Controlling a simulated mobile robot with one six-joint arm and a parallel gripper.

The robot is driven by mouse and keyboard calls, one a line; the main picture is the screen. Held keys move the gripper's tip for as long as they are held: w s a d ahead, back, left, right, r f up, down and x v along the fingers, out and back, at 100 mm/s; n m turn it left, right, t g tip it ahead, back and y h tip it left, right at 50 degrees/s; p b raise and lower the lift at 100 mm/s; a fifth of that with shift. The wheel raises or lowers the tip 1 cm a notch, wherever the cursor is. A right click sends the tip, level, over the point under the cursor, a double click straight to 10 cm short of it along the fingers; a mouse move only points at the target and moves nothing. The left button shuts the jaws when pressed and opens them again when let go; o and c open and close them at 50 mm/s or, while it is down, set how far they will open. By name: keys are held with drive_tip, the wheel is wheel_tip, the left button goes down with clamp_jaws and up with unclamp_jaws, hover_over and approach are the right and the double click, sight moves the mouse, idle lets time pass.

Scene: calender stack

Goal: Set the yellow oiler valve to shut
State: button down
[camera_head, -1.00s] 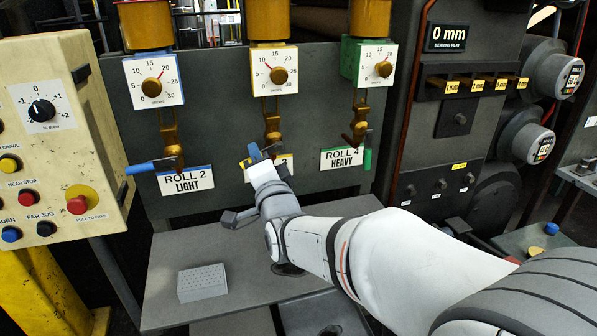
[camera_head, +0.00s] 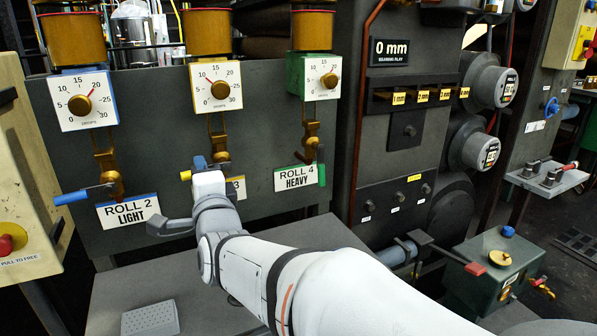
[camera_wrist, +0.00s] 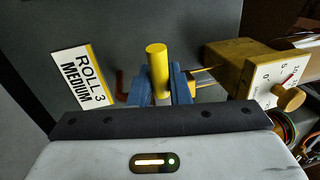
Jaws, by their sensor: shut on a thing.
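The yellow oiler valve's lever (camera_wrist: 157,62) shows in the wrist view as a yellow rod between the two blue fingers of my gripper (camera_wrist: 160,80). My gripper is shut on it. In the head view the lever's yellow tip (camera_head: 185,175) points left from the brass valve body (camera_head: 221,157), roughly sideways. My gripper (camera_head: 200,164) covers most of the lever there. The ROLL 3 MEDIUM label (camera_wrist: 82,76) has a yellow edge and is partly hidden in the head view. The yellow-sided drip dial (camera_head: 218,87) sits above the valve.
The green lever (camera_head: 321,166) of ROLL 4 hangs down on the right. A grey shelf (camera_head: 110,290) with a perforated block (camera_head: 150,318) lies below my arm.

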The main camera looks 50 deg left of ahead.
drive_tip(key=shift+s+r, duration=0.15)
drive_tip(key=c, duration=1.4)
unclamp_jaws()
drive_tip(key=shift+c, duration=0.2)
drive_tip(key=shift+d, duration=0.1)
drive_tip(key=p+v, duration=0.1)
drive_tip(key=v, duration=0.6)
drive_tip(key=shift+d, duration=0.35)
